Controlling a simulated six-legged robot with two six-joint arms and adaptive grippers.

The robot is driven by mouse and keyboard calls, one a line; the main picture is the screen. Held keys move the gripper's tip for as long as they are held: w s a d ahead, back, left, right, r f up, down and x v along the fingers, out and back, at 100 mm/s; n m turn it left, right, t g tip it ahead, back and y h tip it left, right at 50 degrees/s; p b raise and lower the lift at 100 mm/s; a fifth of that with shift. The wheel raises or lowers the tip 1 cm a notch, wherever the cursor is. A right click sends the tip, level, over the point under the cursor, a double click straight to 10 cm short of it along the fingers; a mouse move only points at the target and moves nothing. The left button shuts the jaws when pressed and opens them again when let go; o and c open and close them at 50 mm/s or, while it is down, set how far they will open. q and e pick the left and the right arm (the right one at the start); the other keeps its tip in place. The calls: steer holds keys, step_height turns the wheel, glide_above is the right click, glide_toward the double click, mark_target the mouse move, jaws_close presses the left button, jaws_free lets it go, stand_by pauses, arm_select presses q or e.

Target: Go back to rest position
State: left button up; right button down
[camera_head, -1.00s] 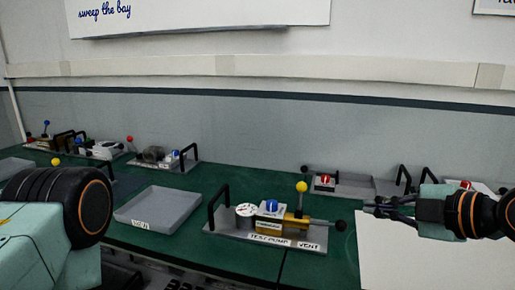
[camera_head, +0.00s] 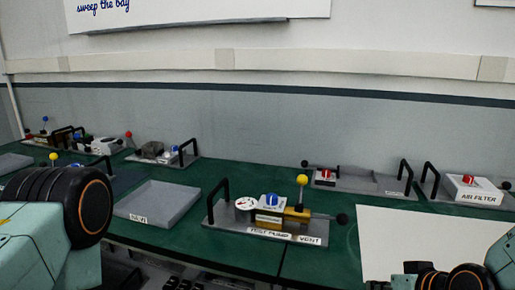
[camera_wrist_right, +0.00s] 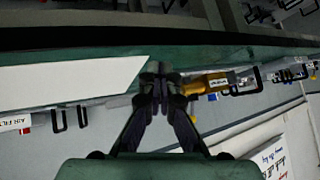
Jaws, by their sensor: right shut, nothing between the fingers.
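My right gripper (camera_wrist_right: 160,82) shows in the wrist view with its fingers together and nothing between them. In the head view only a small part of my right gripper (camera_head: 385,284) shows at the bottom edge, right of centre. My right arm is cut off by the bottom right corner of that view. The left arm's large teal and black joint fills the lower left of the head view. My left gripper is outside both views.
A test pump unit (camera_head: 268,229) with a yellow knob stands mid-bench, beside a shallow grey tray (camera_head: 158,203). A white sheet (camera_head: 430,235) lies bare at right. An air filter unit (camera_head: 470,190) and another handled plate (camera_head: 375,183) stand behind it. A wall backs the bench.

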steer(key=s+f+g+h+b, duration=0.2)
steer(key=s+f+g, duration=0.6)
steer(key=s+f, duration=1.8)
steer(key=shift+s+a+f+g+h+b, duration=0.25)
steer(key=shift+s+a+g+b, duration=0.2)
steer(key=shift+s+b, duration=0.4)
steer(key=shift+a, duration=0.1)
